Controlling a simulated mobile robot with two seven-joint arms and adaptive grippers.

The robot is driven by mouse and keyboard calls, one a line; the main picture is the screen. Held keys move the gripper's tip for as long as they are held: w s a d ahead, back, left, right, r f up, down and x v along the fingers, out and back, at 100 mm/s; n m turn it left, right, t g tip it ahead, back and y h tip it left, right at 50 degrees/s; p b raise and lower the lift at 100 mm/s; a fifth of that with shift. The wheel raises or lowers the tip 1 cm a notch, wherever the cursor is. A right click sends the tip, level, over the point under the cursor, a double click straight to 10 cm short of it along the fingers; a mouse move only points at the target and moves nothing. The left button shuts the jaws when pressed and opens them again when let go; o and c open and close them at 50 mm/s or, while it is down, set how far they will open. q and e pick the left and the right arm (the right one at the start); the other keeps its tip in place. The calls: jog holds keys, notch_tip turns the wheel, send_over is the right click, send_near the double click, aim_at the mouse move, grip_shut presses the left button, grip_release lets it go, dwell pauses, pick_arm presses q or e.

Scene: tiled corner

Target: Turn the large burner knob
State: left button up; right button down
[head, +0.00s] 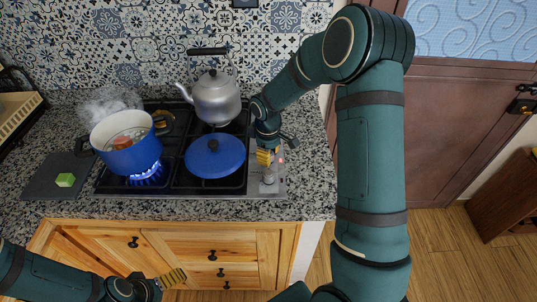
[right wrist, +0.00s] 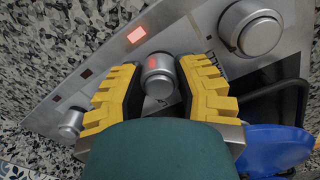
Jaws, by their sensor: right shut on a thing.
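The stove's metal control strip (right wrist: 110,75) carries several round silver knobs. My right gripper (right wrist: 158,88) has its yellow fingers on either side of the middle knob (right wrist: 158,72), shut on it. A red mark shows on this knob. A bigger-looking knob (right wrist: 250,28) is at the upper right of the right wrist view, and another knob (right wrist: 71,122) is at the lower left. In the head view my right gripper (head: 267,157) reaches down over the strip, partly hiding it. My left gripper (head: 173,278) is in front of the wooden drawers, its finger gap unclear.
A blue pot (head: 122,160) sits over a blue flame at the left. A blue lidded pan (head: 215,163) stands close left of my right gripper, and a silver kettle (head: 217,105) stands behind it. A red light (right wrist: 137,35) glows beside the middle knob.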

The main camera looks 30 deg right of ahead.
jog(key=shift+f+m, duration=0.1)
jog(key=shift+m, duration=0.2)
jog(key=shift+m+b, duration=0.35)
jog(key=shift+m, duration=0.65)
jog(key=m, duration=0.2)
jog(key=shift+m, duration=0.3)
jog(key=m, duration=0.5)
jog(key=shift+s+a, duration=0.1)
jog(key=shift+m, duration=0.3)
jog(key=c, duration=0.6)
grip_release()
